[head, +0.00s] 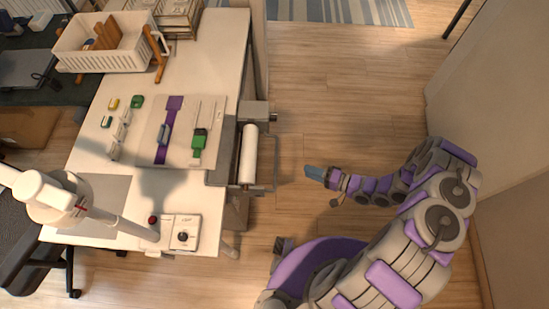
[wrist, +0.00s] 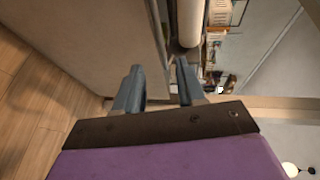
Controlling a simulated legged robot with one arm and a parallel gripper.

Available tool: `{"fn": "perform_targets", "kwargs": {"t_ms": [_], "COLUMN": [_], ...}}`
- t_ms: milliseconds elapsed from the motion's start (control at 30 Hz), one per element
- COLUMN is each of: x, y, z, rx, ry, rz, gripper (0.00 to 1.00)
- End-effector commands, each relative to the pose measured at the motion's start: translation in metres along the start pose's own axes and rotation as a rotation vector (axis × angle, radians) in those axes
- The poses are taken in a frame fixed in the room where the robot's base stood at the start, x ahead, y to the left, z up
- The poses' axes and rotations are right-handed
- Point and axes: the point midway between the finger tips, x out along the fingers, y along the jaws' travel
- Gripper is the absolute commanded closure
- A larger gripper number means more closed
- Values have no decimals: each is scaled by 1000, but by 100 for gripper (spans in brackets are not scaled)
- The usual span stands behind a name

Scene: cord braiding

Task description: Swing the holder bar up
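A white roll (head: 248,154) sits in a grey metal holder on the right edge of the white table. A thin holder bar (head: 275,168) runs along the roll's outer side in the head view. My gripper (head: 313,171) is to the right of the bar, apart from it, over the floor. In the wrist view my gripper (wrist: 158,68) has its two blue-grey fingers spread with nothing between them. The roll (wrist: 190,22) shows beyond the fingertips, with a thin metal bar (wrist: 158,30) beside it. The bar's far joints are too small to tell.
The white table (head: 225,60) holds a board with purple and green parts (head: 185,130), a white basket (head: 105,45) and a control box with a knob (head: 182,233). A white lamp arm (head: 120,222) crosses the front left. Floor between table and my arm is clear.

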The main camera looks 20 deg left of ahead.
Motion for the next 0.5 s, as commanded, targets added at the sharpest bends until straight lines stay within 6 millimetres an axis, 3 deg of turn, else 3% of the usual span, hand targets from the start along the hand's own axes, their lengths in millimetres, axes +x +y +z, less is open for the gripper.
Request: {"fn": "perform_targets", "kwargs": {"t_ms": [500], "x": [84], "y": [2], "z": [2], "rx": [-1], "ry": [-5], "rz": [4], "gripper": [61]}}
